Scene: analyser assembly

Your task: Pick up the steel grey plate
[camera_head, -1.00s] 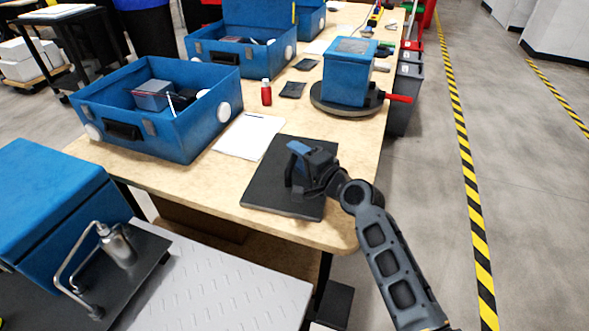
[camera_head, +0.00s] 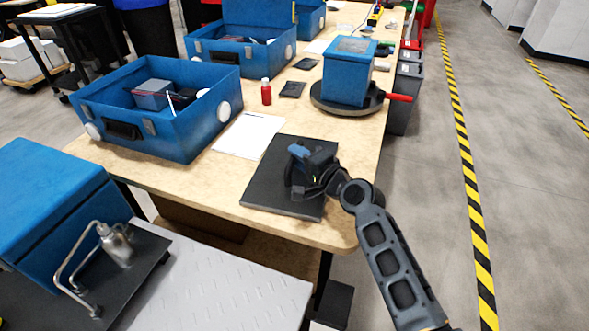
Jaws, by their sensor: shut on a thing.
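My gripper (camera_head: 298,185) is low over a dark grey square slab (camera_head: 262,187) at the near end of the table. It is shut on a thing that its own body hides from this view. A blue part (camera_head: 300,152) shows at the top of the gripper. No separate steel grey plate can be made out at the gripper. I cannot tell whether the held thing touches the slab.
A white sheet (camera_head: 248,134) and an open blue case (camera_head: 180,142) lie left of the slab. A red bottle (camera_head: 266,92), dark flat pieces (camera_head: 292,89) and a blue box (camera_head: 347,75) on a round turntable (camera_head: 345,108) stand beyond.

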